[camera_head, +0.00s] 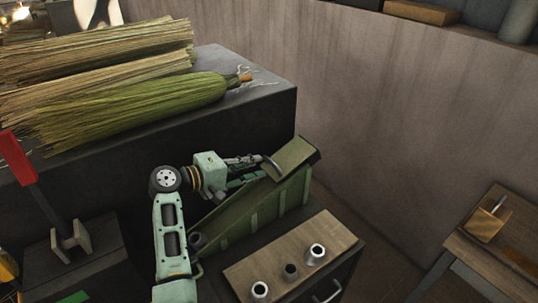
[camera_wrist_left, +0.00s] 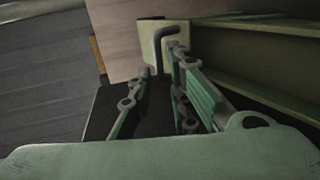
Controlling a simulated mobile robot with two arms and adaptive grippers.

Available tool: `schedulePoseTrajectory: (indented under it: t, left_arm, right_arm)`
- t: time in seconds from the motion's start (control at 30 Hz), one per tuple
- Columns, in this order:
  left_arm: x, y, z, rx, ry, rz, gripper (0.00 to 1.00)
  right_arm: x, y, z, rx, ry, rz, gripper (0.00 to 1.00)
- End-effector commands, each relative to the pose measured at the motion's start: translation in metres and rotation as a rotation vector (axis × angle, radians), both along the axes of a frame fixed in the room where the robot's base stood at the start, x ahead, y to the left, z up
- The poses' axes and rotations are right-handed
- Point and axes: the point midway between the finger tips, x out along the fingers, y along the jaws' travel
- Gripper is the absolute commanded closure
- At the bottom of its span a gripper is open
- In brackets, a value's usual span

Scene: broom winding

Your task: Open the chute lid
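The green chute (camera_head: 255,209) slopes up from lower left to upper right in the head view. Its olive lid (camera_head: 295,153) is a flat plate at the upper end, with a curved dark handle (camera_head: 273,166) on its near left side. In the left wrist view the lid (camera_wrist_left: 151,42) and its bent handle (camera_wrist_left: 160,52) show just beyond the fingertips. My left gripper (camera_head: 257,161) is at the handle. Its fingers (camera_wrist_left: 161,67) are apart, with the handle lined up between the tips; contact cannot be told. My right gripper is not in view.
Broom bundles (camera_head: 130,105) lie on a dark bench (camera_head: 260,100) behind my left arm. A wood-topped cabinet (camera_head: 255,270) with several metal cups stands in front of the chute. A wooden table (camera_head: 480,250) is at right. Floor between is clear.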

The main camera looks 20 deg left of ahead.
Motion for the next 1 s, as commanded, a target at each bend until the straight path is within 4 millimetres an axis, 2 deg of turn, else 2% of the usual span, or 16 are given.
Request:
schedulePoseTrajectory:
  t: [0.03, 0.13, 0.2, 0.3, 0.43, 0.6, 0.67, 0.77, 0.93, 1.0]
  left_arm:
    - [0.006, -0.007, 0.001, -0.001, 0.001, -0.004, 0.83]
    - [0.020, -0.017, -0.003, -0.003, 0.001, -0.003, 0.83]
    - [0.028, -0.024, -0.005, -0.001, 0.001, -0.003, 0.83]
    - [0.038, -0.030, -0.009, 0.000, 0.002, -0.001, 0.83]
    - [0.045, -0.036, -0.012, 0.002, 0.001, -0.001, 0.83]
    - [0.047, -0.038, -0.014, 0.004, 0.001, -0.001, 0.83]
    - [0.047, -0.038, -0.014, 0.004, 0.001, -0.001, 0.83]
    - [0.047, -0.038, -0.014, 0.004, 0.001, -0.001, 0.83]
    - [0.047, -0.038, -0.014, 0.004, 0.001, -0.001, 0.98]
    - [0.047, -0.037, -0.014, 0.005, 0.001, -0.001, 1.00]
  right_arm:
    - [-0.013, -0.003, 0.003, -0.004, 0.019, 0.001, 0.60]
    - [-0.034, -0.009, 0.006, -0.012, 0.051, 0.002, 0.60]
    - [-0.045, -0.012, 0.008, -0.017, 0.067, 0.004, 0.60]
    - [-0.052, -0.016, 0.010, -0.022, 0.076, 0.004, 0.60]
    - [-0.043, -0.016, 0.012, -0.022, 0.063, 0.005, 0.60]
    - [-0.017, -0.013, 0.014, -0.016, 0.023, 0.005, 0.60]
    - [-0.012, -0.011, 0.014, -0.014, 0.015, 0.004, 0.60]
    - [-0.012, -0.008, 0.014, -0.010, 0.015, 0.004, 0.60]
    - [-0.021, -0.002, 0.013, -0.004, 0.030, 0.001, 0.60]
    - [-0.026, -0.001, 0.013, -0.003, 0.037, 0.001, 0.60]
